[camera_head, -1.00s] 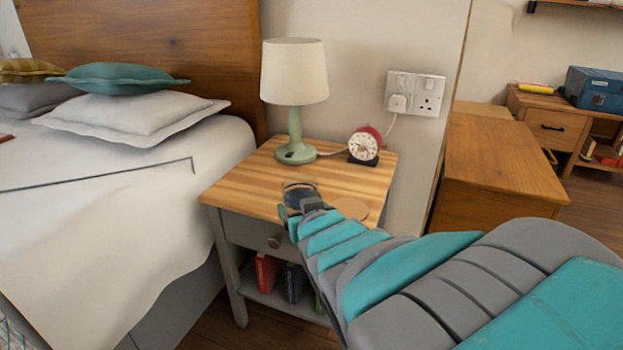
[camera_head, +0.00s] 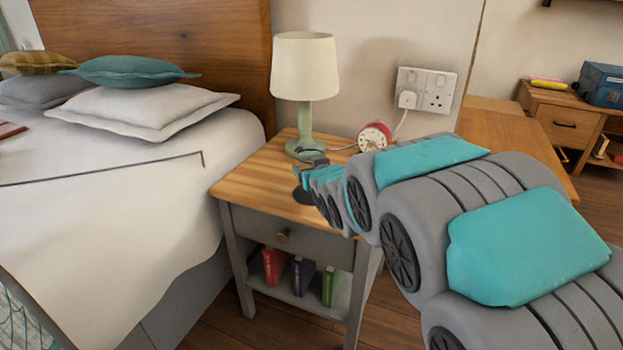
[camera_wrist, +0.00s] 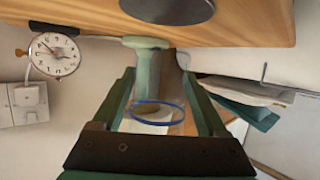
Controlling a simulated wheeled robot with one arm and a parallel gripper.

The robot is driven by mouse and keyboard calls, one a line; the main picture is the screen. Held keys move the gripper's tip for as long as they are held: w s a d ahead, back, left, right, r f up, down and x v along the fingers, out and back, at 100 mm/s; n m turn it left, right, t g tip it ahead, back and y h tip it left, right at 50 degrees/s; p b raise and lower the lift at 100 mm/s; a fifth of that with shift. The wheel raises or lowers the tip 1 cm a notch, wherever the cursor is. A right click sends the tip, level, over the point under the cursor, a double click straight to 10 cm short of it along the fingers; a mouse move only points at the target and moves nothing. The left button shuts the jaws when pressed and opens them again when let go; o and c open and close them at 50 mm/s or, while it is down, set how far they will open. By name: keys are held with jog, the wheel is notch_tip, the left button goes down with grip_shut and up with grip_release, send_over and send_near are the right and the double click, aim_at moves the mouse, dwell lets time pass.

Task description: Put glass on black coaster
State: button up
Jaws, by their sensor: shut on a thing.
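The clear glass with a blue rim (camera_wrist: 158,112) is between the fingers of my gripper in the wrist view, which is upside down. It looks upright, with its rim up. My gripper (camera_wrist: 158,100) is shut on it; in the head view my gripper (camera_head: 308,163) is above the bedside table, at the end of my arm. The black coaster (camera_head: 303,196) lies on the tabletop, just below my gripper in the picture and partly behind my arm. It also shows at the top edge of the wrist view (camera_wrist: 168,9). The glass is apart from the coaster.
The wooden bedside table (camera_head: 245,181) carries a green lamp (camera_head: 304,85) at the back and a red alarm clock (camera_head: 374,136) at the back right. My arm hides its right part. The bed (camera_head: 110,215) is at the left. The table's front left is clear.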

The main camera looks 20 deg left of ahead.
jog(key=shift+w+f, duration=0.15)
jog(key=shift+w, duration=0.1)
jog(key=shift+f, duration=1.6)
jog(key=shift+f, duration=0.1)
jog(key=o, duration=1.6)
jog(key=shift+c, duration=0.2)
jog(key=shift+v, duration=6.05)
jog(key=shift+a, duration=0.1)
